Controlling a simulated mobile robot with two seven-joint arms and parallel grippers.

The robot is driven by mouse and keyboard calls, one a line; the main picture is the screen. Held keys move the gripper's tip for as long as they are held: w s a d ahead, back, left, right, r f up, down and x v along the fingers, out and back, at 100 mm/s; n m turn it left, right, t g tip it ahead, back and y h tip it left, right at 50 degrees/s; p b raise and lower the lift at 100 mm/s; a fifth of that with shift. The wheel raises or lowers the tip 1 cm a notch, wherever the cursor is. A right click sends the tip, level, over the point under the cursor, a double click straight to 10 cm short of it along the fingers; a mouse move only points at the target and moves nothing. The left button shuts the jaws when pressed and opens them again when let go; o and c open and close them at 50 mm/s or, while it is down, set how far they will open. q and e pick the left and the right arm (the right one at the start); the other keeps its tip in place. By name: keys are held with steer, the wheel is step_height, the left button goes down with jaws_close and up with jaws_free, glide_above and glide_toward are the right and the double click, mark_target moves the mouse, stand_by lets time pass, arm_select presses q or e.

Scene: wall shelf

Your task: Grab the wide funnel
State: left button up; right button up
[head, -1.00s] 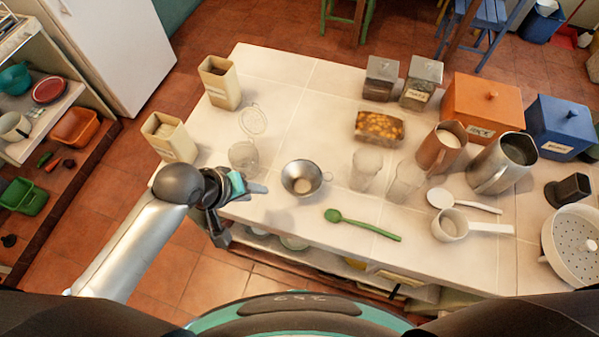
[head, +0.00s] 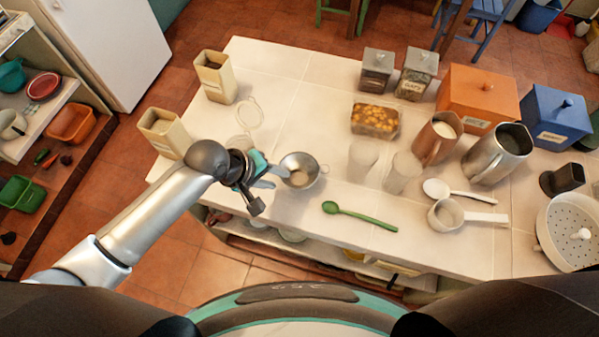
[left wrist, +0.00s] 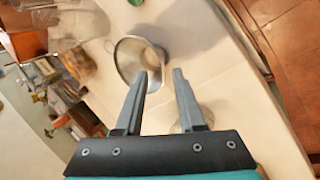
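The wide funnel (head: 299,171) is a grey metal bowl shape with a small loop handle on its right side. It sits on the white tiled table near the front edge. My left gripper (head: 277,178) is open just left of the funnel in the head view. In the left wrist view the funnel (left wrist: 140,62) lies just beyond the fingertips of my open left gripper (left wrist: 163,75), nearer the left finger. Nothing is between the fingers. I cannot tell whether a fingertip touches the rim. My right gripper is not in view.
A clear glass jar (head: 241,146) stands behind my left gripper, partly hidden. A green spoon (head: 358,215) lies right of the funnel. Clear glasses (head: 362,160), a brown jug (head: 436,140) and a white-handled pan (head: 449,217) stand farther right. The table's front edge is close below.

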mark_target(286, 180)
arm_select(q)
steer(key=shift+b+x, duration=0.45)
steer(key=shift+x, duration=2.65)
steer(key=shift+r, duration=0.1)
jaws_close()
